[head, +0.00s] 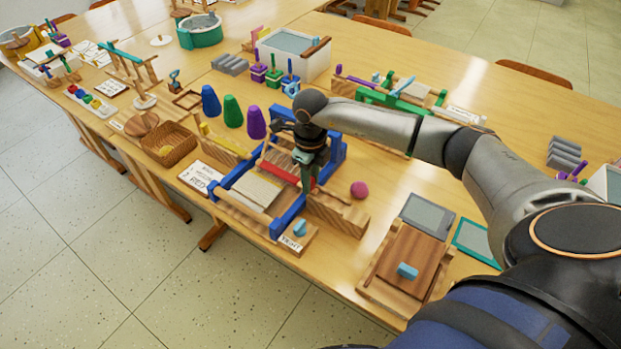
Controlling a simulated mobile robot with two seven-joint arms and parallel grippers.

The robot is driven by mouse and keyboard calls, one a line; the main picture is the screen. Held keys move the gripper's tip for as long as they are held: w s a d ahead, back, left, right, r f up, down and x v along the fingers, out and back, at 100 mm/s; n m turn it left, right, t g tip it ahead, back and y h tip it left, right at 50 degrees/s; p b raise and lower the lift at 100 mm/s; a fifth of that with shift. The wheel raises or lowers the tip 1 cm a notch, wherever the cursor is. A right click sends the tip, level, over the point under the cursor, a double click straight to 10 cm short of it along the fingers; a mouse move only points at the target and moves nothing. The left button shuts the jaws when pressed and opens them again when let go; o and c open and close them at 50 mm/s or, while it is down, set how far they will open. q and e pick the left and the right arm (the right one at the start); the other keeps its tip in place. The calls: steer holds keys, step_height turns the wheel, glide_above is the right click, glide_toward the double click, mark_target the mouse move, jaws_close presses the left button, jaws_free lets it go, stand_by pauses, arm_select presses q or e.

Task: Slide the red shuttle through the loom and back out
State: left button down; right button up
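The loom has a blue frame (283,226) with wooden parts and pale cloth (248,191) at its front, and stands near the table's front edge. The red shuttle (284,171) lies crosswise inside the loom, behind the cloth. My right gripper (307,183) points down at the shuttle's right end, just inside the loom's right side. Its fingers overlap the shuttle in this view, and I cannot tell whether they are closed on it. The gripper hides part of the loom's back right. My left gripper is not in view.
A wooden block (338,214) stands at the loom's right, with a magenta ball (358,189) behind it. Green, navy and purple cones (232,111) stand behind left. A wicker basket (170,148) is left. A wooden board with a blue handle (407,271) is at front right.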

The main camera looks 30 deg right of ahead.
jaws_close()
stand_by(1.0)
